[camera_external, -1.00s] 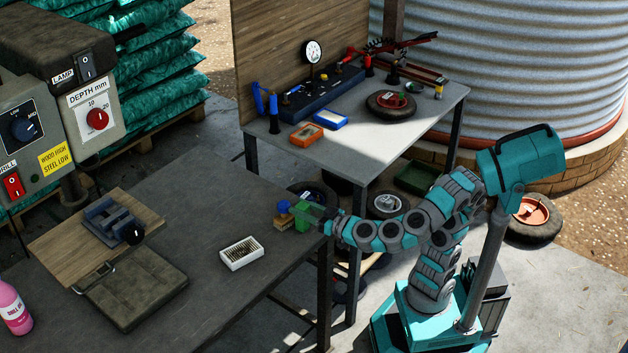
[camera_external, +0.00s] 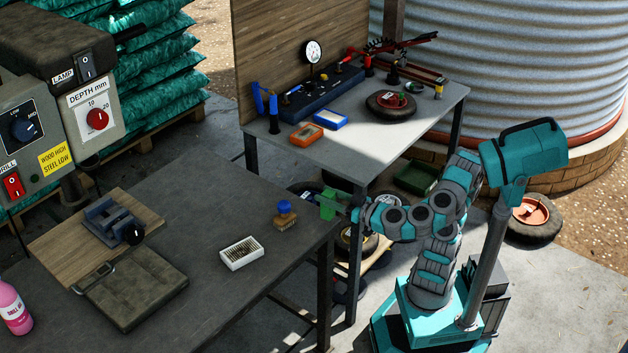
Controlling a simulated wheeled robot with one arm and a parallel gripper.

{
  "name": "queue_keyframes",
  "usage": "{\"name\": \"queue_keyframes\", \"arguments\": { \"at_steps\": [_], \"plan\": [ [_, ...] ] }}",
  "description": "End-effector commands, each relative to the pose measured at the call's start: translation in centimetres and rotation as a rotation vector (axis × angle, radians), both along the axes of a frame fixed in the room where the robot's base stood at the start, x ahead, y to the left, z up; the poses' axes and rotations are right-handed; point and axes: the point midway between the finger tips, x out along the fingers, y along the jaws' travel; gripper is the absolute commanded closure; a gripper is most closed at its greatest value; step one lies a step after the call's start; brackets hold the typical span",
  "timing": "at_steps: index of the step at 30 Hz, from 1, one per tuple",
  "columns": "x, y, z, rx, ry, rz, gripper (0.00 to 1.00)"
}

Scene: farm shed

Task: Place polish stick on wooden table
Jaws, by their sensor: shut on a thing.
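My gripper (camera_external: 331,206) is shut on a small green block, which I take to be the polish stick (camera_external: 327,204). The gripper's fingers are small and hard to make out here. It is held just off the right edge of the dark table (camera_external: 215,200), to the right of a blue-topped brown block. Whether the dark top is wood cannot be told for sure.
On the dark table are the blue-topped block (camera_external: 286,215), a white tray (camera_external: 241,252), a dark pad (camera_external: 135,288) and a wooden board (camera_external: 60,237) with a vise. Its middle and back are clear. A grey bench (camera_external: 365,145) with tools stands behind.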

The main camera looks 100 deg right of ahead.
Motion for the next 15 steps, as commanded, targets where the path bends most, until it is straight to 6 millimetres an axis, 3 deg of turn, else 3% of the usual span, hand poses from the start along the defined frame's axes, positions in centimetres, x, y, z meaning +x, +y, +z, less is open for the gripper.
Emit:
{"name": "queue_keyframes", "arguments": {
  "at_steps": [15],
  "plan": [
    [-6.0, 0.3, 0.7, 0.002, -0.002, 0.006, 1.0]
  ]
}}
